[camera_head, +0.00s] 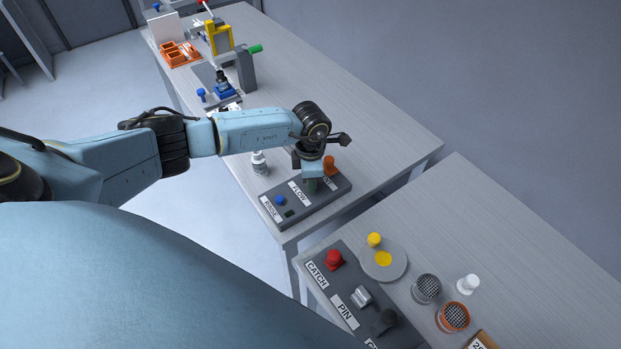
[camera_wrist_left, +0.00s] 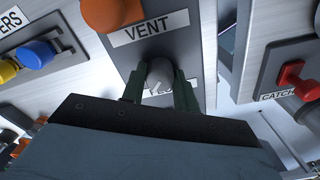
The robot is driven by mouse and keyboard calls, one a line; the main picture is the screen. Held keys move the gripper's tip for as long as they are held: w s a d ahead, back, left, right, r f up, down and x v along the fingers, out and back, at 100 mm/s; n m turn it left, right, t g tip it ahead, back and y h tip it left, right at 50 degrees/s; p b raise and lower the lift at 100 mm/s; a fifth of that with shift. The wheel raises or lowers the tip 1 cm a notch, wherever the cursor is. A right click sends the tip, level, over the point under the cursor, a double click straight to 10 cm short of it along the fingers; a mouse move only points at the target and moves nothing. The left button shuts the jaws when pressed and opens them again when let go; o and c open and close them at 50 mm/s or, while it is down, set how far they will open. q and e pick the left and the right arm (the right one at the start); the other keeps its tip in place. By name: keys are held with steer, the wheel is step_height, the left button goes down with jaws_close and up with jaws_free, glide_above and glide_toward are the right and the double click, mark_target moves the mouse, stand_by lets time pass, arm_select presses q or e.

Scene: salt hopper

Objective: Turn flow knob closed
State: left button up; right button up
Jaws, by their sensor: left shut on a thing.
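The dark grey control panel (camera_head: 318,210) sits on the table, with labels RINSE, FLOW (camera_head: 299,192) and a third that is partly covered in the head view. My left gripper (camera_head: 311,184) points down onto the panel behind the FLOW label. In the left wrist view its fingers (camera_wrist_left: 160,88) are shut on a grey flow knob (camera_wrist_left: 160,73), one finger on each side. The knob has a pale mark on its top. The label below it is mostly covered by the gripper. In the head view the gripper hides the knob. My right gripper is not in view.
An orange knob (camera_head: 329,163) by the VENT label (camera_wrist_left: 152,27) is close to my gripper. A blue knob (camera_head: 280,200) is on the RINSE side. A small white bottle (camera_head: 259,163) stands behind the panel. A second table carries a red CATCH knob (camera_head: 335,259).

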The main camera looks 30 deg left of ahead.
arm_select(q)
steer(key=n, duration=0.4)
steer(key=shift+n, duration=0.3)
steer(key=shift+n+p, duration=0.55)
steer(key=shift+n, duration=1.45)
steer(key=o, duration=1)
steer(key=shift+r, duration=0.1)
step_height(320, 180, up, 13)
steer(key=shift+r+b, duration=0.15)
steer(key=shift+b, duration=0.15)
